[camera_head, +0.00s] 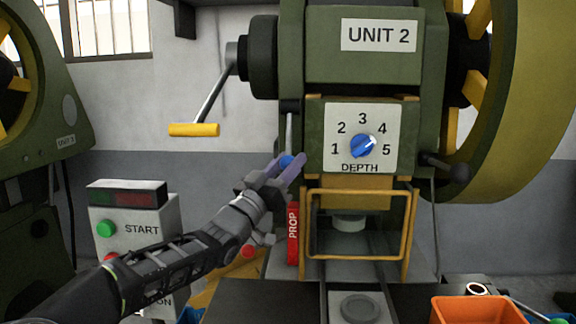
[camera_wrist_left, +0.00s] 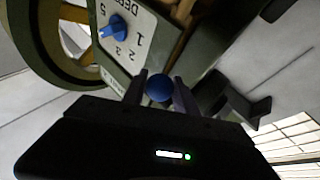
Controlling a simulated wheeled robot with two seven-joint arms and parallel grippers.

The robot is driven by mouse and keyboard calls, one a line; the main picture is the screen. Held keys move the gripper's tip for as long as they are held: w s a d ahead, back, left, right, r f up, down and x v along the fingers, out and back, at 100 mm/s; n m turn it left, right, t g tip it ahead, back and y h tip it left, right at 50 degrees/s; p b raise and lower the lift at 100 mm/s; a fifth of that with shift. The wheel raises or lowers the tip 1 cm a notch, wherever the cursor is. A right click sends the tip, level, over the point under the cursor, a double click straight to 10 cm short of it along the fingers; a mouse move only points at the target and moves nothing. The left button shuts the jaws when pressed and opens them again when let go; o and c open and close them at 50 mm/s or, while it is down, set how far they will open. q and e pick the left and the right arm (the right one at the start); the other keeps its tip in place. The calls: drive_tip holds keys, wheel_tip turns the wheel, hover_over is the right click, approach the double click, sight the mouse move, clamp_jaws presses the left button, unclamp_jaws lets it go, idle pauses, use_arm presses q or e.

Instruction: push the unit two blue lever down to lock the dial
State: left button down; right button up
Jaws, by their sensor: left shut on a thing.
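The unit two press carries a white DEPTH plate (camera_head: 343,122) numbered 1 to 5, with a blue dial (camera_head: 363,146) whose pointer aims to the upper right, between 4 and 5. Left of the plate, a lever (camera_head: 289,130) hangs down on a grey rod and ends in a blue ball knob (camera_head: 286,161). My left gripper (camera_head: 289,168) is shut on this blue knob. In the left wrist view the knob (camera_wrist_left: 159,88) sits between the two fingers, with the dial (camera_wrist_left: 112,27) to its upper left. My right gripper is not in view.
A yellow-handled crank (camera_head: 194,130) sticks out at upper left. A red PROP bar (camera_head: 293,234) stands below my gripper, beside the yellow guard frame (camera_head: 313,222). A START box (camera_head: 160,213) stands behind my left arm. An orange bin (camera_head: 478,308) is at lower right.

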use_arm(q)
drive_tip(key=shift+w+a+f, duration=0.1)
drive_tip(key=shift+f, duration=0.05)
drive_tip(key=c, duration=1.2)
unclamp_jaws()
drive_tip(key=shift+w, duration=0.1)
drive_tip(key=shift+o, duration=1)
drive_tip(key=v, duration=0.8)
drive_tip(key=shift+c, duration=0.3)
